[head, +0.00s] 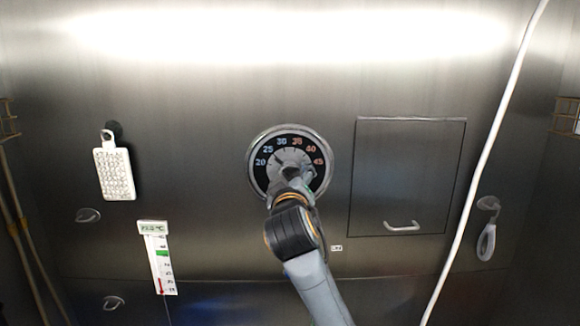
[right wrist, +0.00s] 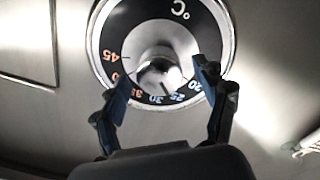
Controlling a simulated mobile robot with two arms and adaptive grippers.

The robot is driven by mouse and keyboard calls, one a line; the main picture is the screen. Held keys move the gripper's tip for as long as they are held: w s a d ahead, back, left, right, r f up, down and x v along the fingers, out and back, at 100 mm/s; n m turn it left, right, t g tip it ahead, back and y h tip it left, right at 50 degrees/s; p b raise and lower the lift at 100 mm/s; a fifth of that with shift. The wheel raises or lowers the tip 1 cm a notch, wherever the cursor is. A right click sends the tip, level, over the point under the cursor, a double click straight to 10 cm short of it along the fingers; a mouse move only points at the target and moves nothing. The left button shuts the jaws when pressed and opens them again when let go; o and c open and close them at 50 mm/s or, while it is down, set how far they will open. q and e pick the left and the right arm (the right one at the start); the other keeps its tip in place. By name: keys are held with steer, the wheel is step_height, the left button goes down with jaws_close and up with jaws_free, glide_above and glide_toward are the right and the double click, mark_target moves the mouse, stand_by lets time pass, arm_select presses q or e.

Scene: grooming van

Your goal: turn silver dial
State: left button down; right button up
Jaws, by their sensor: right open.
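The silver dial (head: 289,156) sits at the centre of a round black scale with numbers from 20 to 45, on the steel wall. In the right wrist view the silver dial (right wrist: 155,66) shows with a raised middle knob, inside a silver ring. My right gripper (head: 297,176) is in front of the dial and hides its lower part in the head view. In the right wrist view my right gripper (right wrist: 160,80) is open, with one finger on each side of the knob. I cannot tell whether the fingers touch it. My left gripper is not in view.
A panel door (head: 408,180) with a handle is right of the dial. A white hose (head: 484,165) runs down the right side. A white perforated tag (head: 114,172) hangs at the left, above a thermometer strip (head: 159,260). The wall around the dial is mostly clear.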

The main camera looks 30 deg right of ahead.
steer(key=shift+p+x, duration=0.3)
steer(key=shift+x, duration=0.7)
steer(key=shift+w, duration=0.1)
steer(key=shift+c, duration=0.8)
steer(key=shift+r, duration=0.1)
steer(key=c, duration=1)
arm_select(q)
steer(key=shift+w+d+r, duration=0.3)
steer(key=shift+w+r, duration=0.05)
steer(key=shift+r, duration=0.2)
